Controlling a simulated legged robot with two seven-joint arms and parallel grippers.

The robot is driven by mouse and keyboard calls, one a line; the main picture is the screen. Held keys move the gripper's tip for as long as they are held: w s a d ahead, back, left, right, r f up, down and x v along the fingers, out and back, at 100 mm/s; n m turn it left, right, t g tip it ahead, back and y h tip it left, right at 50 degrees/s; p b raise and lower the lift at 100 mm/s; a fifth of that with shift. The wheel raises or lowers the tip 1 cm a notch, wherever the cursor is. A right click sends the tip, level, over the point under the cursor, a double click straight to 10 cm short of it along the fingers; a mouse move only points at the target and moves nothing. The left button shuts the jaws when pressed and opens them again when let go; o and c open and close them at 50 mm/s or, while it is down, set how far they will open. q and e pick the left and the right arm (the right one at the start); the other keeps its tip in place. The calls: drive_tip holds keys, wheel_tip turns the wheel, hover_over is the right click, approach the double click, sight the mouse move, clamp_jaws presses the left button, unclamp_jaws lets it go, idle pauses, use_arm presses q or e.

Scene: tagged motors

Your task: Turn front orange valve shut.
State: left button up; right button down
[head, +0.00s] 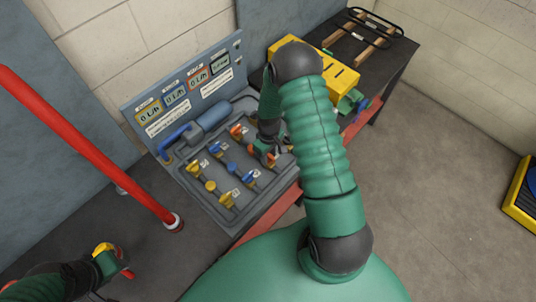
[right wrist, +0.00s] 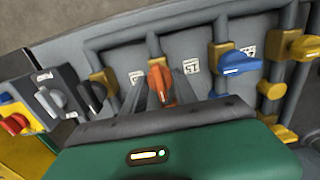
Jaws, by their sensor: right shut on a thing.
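The valve panel (head: 205,213) stands on the dark bench, with orange, blue and yellow valves. The front orange valve (head: 270,160) is at the panel's right side, partly hidden by my right gripper (head: 264,148). In the right wrist view the orange handle (right wrist: 159,82) sits between the two grey fingers of my right gripper (right wrist: 163,90), which are shut on it. The handle's exact turn is hard to tell. The rear orange valve (head: 238,132) is farther back on the panel. My left gripper (head: 112,262) is at the lower left, away from the panel; its jaws are unclear.
Blue valves (head: 248,178) and yellow valves (head: 226,200) sit left of the orange ones. A red post (head: 90,150) rises left of the panel. A yellow box (head: 340,78) is beyond my right arm. Gauges (head: 175,95) line the upright back plate.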

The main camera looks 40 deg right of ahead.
drive_tip(key=shift+w+d, duration=0.1)
drive_tip(key=shift+d, duration=0.05)
drive_tip(key=shift+m, duration=0.3)
drive_tip(key=shift+m+b, duration=0.4)
drive_tip(key=shift+m, duration=0.5)
drive_tip(key=m, duration=0.2)
drive_tip(key=shift+m+b, duration=0.3)
drive_tip(key=shift+m, duration=0.1)
drive_tip(key=m, duration=0.3)
drive_tip(key=shift+m+b, duration=0.3)
drive_tip(key=m, duration=0.4)
drive_tip(key=shift+r+m, duration=0.1)
drive_tip(key=shift+m, duration=2.4)
